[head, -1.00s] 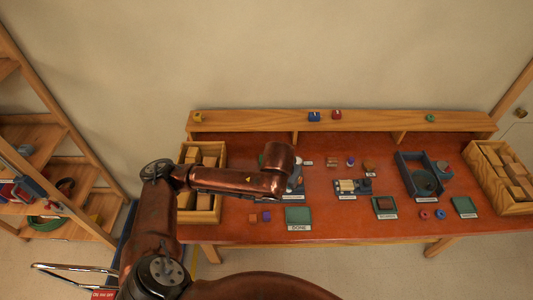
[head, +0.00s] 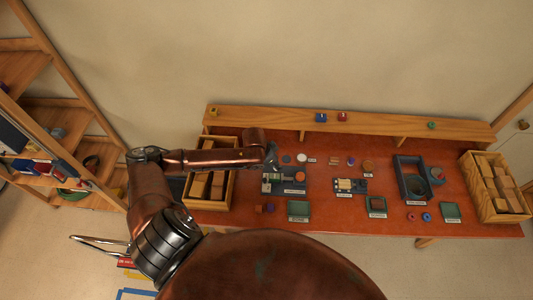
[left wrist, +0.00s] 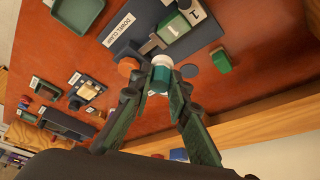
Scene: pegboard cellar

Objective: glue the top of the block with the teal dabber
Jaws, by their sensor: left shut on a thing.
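My left gripper (left wrist: 161,84) is shut on the teal dabber (left wrist: 160,73), a small teal cylinder with a white end. In the head view my left gripper (head: 271,157) is behind the left part of the grey clamp fixture (head: 283,187), and the dabber cannot be made out there. My right gripper is not in view.
An orange disc (left wrist: 128,66) and a loose green block (left wrist: 221,60) are near the dabber. A wooden bin (head: 232,190) of blocks stands left of the fixture. A green tray (head: 299,210) lies in front. A raised wooden shelf (head: 380,123) runs along the back.

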